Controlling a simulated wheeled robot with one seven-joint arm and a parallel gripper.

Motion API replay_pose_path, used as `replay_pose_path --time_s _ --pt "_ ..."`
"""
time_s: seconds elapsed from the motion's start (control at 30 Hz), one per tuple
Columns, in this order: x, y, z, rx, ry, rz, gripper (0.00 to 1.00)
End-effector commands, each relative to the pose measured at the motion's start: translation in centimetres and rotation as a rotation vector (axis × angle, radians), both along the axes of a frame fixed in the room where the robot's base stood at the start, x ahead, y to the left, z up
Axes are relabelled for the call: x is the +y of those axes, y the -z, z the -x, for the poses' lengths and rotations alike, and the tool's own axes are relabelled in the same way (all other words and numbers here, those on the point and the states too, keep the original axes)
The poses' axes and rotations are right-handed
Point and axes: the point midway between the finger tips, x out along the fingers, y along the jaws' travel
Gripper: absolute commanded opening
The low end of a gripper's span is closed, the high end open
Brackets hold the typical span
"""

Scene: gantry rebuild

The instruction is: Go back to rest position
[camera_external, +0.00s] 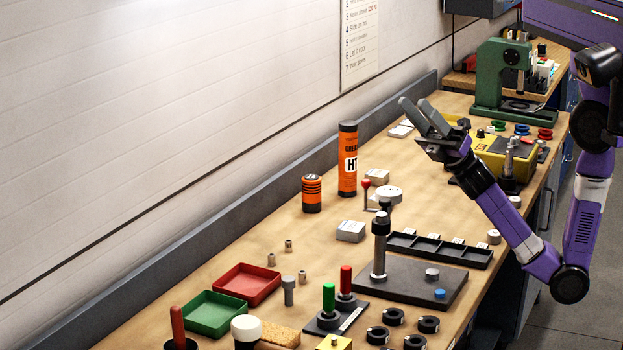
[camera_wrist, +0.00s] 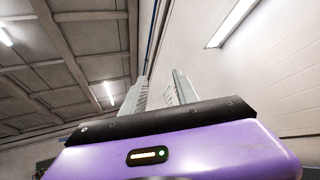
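My gripper (camera_external: 424,116) is raised above the workbench (camera_external: 330,240), near the back half of it in the external view. Its grey fingers point up and to the left, toward the wall. The two fingers stand apart with a gap between them, and nothing shows between them. In the wrist view my gripper (camera_wrist: 162,84) points up toward the ceiling and wall, with both fingers separate and empty. My purple arm bends at an elbow beyond the bench's right edge.
A yellow box (camera_external: 500,160) and a green press (camera_external: 497,82) stand behind my gripper. A tall orange can (camera_external: 347,160), a black tray (camera_external: 440,248) and a dark plate with a post (camera_external: 410,283) are nearer. Red (camera_external: 247,284) and green (camera_external: 208,314) trays lie at front left.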

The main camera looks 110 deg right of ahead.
Motion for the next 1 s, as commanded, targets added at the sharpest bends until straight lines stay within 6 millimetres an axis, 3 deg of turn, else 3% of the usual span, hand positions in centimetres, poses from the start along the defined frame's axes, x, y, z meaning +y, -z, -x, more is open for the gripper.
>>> replay_pose_path --time_s 0.03,0.3,0.57,0.8,1.0 --pt "0.9 1.7 0.3 0.025 -0.089 -0.120 0.36" --pt "4.3 9.9 2.8 0.146 -0.503 -0.750 0.36" --pt "7.3 18.8 6.7 0.287 -0.786 -1.370 0.36" --pt "9.7 27.2 12.4 0.410 -0.898 -1.955 0.36" --pt "10.8 33.0 18.4 0.471 -0.853 -2.408 0.36"
